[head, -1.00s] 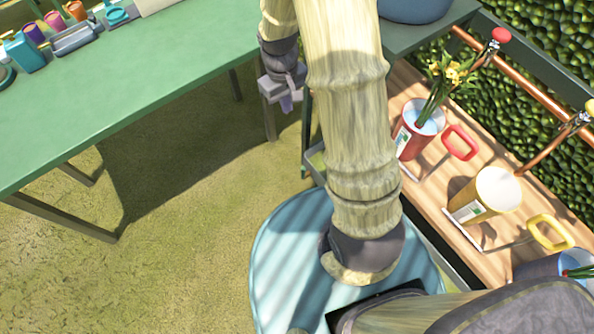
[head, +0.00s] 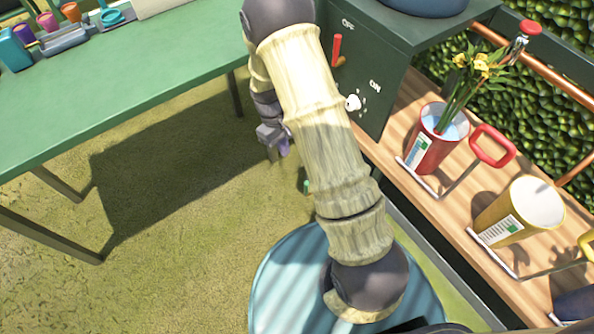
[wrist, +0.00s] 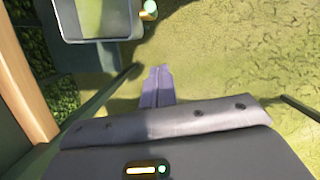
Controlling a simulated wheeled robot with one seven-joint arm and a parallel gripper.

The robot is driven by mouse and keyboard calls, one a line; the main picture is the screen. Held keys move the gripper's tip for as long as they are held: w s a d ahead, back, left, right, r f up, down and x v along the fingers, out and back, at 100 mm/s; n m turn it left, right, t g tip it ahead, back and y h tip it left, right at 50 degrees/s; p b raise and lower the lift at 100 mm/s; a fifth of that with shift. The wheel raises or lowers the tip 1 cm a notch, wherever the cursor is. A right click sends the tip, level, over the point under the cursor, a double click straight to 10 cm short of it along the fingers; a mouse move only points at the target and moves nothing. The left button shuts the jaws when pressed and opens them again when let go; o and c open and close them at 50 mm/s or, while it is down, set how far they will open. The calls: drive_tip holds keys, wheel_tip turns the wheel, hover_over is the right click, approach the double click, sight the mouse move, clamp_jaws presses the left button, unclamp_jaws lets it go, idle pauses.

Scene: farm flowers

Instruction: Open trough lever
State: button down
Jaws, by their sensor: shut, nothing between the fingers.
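A red lever (head: 337,48) sits on the side of a dark green cabinet (head: 385,60), between the printed words OFF above and ON below. It points up towards OFF. My gripper (head: 284,148) hangs to the left of the cabinet, below and apart from the lever, over the grass. In the wrist view its two purple fingers (wrist: 158,75) are together with nothing between them. The lever cannot be made out in the wrist view. A white, splash-like mark (head: 353,102) is beside the ON label.
A green table (head: 130,80) with small pots and tools stands at the left. A wooden shelf (head: 450,205) at the right bears a red pot (head: 437,143) with yellow flowers and a yellow pot (head: 505,225). A grey-rimmed box (wrist: 138,25) shows in the wrist view. Grass lies between.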

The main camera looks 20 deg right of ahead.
drive_tip(key=s+d+f+b, duration=0.3)
drive_tip(key=s+f, duration=0.2)
drive_tip(key=f, duration=0.4)
drive_tip(key=shift+s+f, duration=0.3)
drive_tip(key=shift+s, duration=0.05)
drive_tip(key=shift+w+d, duration=0.1)
drive_tip(key=shift+s+r, duration=0.1)
drive_tip(key=shift+s, duration=0.2)
